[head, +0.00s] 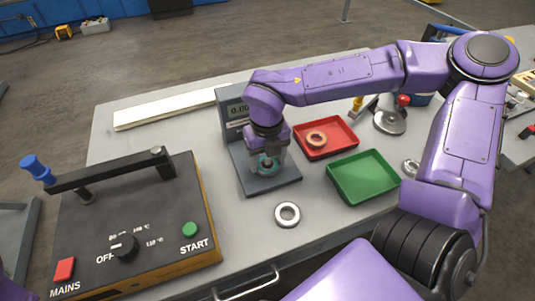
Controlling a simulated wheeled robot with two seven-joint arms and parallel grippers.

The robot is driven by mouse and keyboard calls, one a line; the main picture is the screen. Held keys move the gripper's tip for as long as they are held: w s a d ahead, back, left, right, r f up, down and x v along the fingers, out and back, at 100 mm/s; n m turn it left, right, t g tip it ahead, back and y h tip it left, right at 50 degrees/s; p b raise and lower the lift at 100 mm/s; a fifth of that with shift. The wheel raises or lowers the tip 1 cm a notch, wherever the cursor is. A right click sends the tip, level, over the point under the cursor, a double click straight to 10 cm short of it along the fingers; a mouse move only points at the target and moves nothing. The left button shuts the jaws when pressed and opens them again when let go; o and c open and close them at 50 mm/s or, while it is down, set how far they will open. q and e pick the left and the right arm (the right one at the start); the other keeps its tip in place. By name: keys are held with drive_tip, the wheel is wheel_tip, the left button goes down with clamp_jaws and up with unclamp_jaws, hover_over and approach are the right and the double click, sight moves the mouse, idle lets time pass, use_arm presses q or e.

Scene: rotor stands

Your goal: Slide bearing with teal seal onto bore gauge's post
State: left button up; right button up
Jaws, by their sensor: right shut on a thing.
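The bearing with the teal seal (264,164) is in my right gripper (268,162), low over the base plate of the bore gauge (282,183). My right gripper is shut on it and points down. The gauge's grey display housing (234,108) stands behind, partly covered by my right arm. The gauge's post is hidden by the gripper and bearing, so I cannot tell whether the bearing is around it. My left gripper is not in view.
An empty green tray (364,177) lies to the right. A plain bearing (287,214) lies on the table in front of the gauge. A heater box (135,230) with a raised bar fills the left.

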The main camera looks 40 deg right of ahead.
idle(0.3)
drive_tip(key=o, duration=1.1)
drive_tip(key=shift+o, duration=0.2)
drive_tip(key=shift+r, duration=0.1)
wheel_tip(320, 180, up, 9)
drive_tip(key=p, duration=0.9)
